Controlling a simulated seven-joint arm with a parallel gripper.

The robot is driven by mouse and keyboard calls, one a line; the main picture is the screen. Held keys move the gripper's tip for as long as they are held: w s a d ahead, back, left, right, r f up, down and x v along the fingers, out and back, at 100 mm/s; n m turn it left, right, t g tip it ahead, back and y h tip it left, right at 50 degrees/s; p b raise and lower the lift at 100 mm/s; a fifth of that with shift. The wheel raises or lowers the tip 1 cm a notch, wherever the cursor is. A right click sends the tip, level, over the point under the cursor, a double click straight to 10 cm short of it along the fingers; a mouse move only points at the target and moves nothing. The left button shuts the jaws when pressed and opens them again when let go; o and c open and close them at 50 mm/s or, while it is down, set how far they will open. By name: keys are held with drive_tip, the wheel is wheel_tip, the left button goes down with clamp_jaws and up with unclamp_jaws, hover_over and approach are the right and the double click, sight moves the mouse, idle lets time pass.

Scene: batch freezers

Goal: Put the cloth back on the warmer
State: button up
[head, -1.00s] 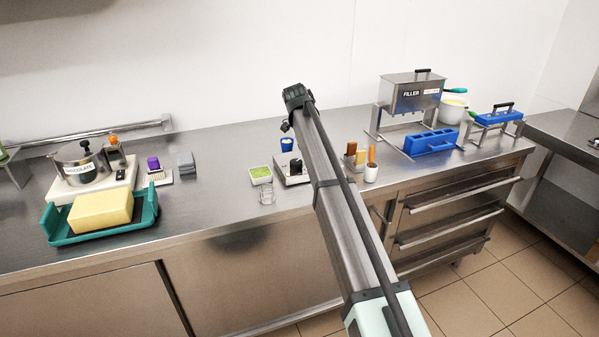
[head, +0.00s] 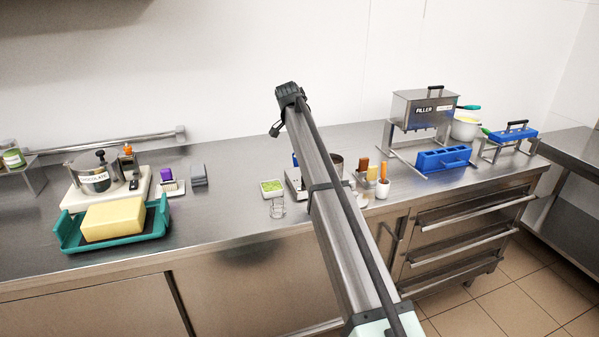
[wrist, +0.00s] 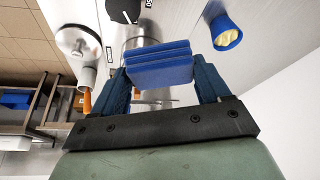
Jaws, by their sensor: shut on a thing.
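A blue folded cloth (wrist: 158,66) is held between the two fingers of my gripper (wrist: 160,70) in the wrist view. Beyond it is a steel pot (wrist: 140,36), partly covered by the cloth; I cannot tell whether they touch. A steel unit with a black knob (wrist: 122,8), probably the warmer, lies by the pot. In the head view the unit (head: 292,182) and the pot (head: 337,163) are mostly behind my arm.
A blue cup (wrist: 227,36) stands close to the gripper. A glass (head: 277,209), a green-filled dish (head: 271,187) and a white cup with an orange handle (head: 382,190) are near the unit.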

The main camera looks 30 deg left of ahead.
drive_tip(key=n, duration=0.1)
drive_tip(key=a+n+y, duration=0.1)
drive_tip(key=n, duration=0.1)
drive_tip(key=shift+w+a+r, duration=0.15)
drive_tip(key=shift+w, duration=0.2)
drive_tip(key=n, duration=0.1)
drive_tip(key=a+n+y, duration=0.1)
drive_tip(key=n, duration=0.1)
drive_tip(key=w+n, duration=0.1)
drive_tip(key=shift+a+r+y, duration=0.2)
drive_tip(key=shift+r+y, duration=0.05)
drive_tip(key=shift+y, duration=0.15)
drive_tip(key=shift+w+a+f+n+g+y, duration=0.15)
drive_tip(key=shift+f+n+y, duration=0.2)
drive_tip(key=shift+f+n, duration=1)
drive_tip(key=shift+w+a+f+n+g+y, duration=0.2)
drive_tip(key=shift+f+n, duration=0.5)
drive_tip(key=shift+f, duration=1.15)
drive_tip(key=shift+s+a+f+n+g+y, duration=0.15)
drive_tip(key=shift+f+n+y, duration=0.3)
drive_tip(key=shift+f+n, duration=0.9)
drive_tip(key=shift+w+d+f+m, duration=0.1)
drive_tip(key=shift+f+m, duration=0.2)
drive_tip(key=shift+f, duration=0.05)
drive_tip(key=o, duration=1)
